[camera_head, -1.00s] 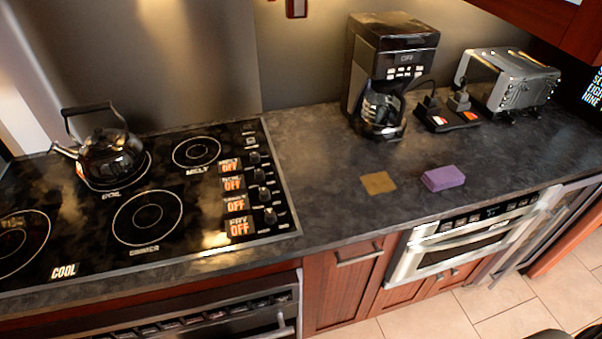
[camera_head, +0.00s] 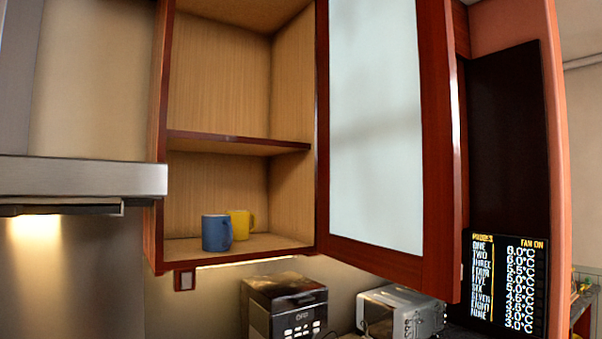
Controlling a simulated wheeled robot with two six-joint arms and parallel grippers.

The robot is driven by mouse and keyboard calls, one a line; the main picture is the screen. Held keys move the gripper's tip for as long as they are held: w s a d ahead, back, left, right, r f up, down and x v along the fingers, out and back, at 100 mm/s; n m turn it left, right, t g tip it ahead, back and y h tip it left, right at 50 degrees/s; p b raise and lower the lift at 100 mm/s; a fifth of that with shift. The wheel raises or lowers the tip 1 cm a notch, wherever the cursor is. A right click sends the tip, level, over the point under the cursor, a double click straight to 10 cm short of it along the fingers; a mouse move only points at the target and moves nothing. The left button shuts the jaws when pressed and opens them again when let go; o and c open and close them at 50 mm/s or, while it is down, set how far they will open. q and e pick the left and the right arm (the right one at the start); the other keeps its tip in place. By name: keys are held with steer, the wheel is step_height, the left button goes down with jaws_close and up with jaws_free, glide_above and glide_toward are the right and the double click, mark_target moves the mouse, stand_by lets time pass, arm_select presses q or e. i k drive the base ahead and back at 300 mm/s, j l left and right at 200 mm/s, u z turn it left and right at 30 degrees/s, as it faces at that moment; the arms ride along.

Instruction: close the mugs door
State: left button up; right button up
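The mugs cabinet (camera_head: 163,130) hangs on the wall left of centre. Its door (camera_head: 375,130), a frosted pane in a red-brown wooden frame, stands open to the right of the cabinet opening. A blue mug (camera_head: 216,233) and a yellow mug (camera_head: 240,223) stand on the cabinet's bottom board, the blue one in front and partly covering the yellow one. No handle on the door can be made out. Neither of my grippers is in view.
A range hood (camera_head: 80,178) is to the left of the cabinet. A coffee maker (camera_head: 285,305) and a toaster (camera_head: 400,312) stand below on the counter. A dark panel with a temperature display (camera_head: 508,285) is to the right of the door.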

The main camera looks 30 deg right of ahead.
mark_target(389, 161)
steer(key=l, duration=2.7)
steer(key=k+u, duration=0.05)
